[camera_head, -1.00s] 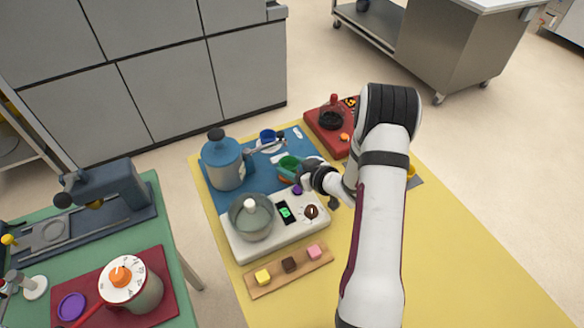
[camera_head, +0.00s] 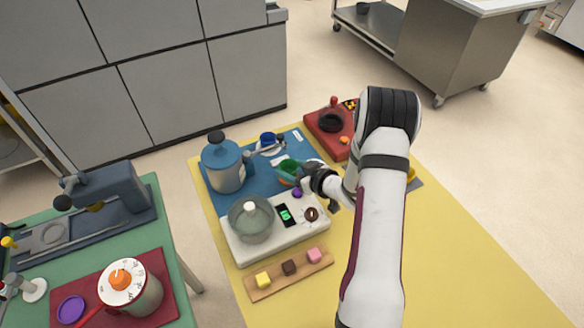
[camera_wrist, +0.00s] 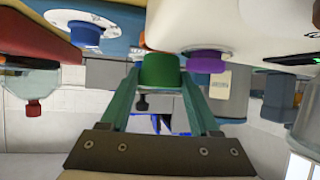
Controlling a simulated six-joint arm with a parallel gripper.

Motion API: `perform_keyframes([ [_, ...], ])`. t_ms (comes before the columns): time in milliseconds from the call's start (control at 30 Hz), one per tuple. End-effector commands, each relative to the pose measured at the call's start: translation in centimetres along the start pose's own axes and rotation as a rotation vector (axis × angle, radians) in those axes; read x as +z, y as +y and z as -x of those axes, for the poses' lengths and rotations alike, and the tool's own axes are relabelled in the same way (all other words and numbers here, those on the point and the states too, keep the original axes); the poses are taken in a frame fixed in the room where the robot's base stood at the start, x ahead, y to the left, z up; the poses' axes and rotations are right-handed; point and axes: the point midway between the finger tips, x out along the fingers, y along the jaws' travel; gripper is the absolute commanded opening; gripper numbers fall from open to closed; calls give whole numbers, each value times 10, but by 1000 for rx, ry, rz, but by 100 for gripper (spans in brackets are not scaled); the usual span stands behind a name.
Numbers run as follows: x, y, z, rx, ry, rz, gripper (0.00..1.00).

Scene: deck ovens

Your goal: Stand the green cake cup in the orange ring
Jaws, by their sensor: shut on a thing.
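The green cake cup (camera_wrist: 160,70) is between the two teal fingers of my gripper (camera_wrist: 160,82) in the wrist view, and the gripper is shut on it. In the head view the green cup (camera_head: 288,166) shows at the tip of my gripper (camera_head: 290,174), over the blue mat's near right part. A sliver of orange, likely the orange ring (camera_wrist: 146,45), shows just behind the cup in the wrist view. The cup and my fingers hide most of it. I cannot tell whether the cup touches the ring or stands in it.

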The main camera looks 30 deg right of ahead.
Motion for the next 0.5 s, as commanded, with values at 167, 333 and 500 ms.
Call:
perform_keyframes([
  [167,4,0,-2,-1,0,0,10],
  [333,6,0,-4,-1,0,0,10],
  [500,9,0,-5,0,0,-1,10],
])
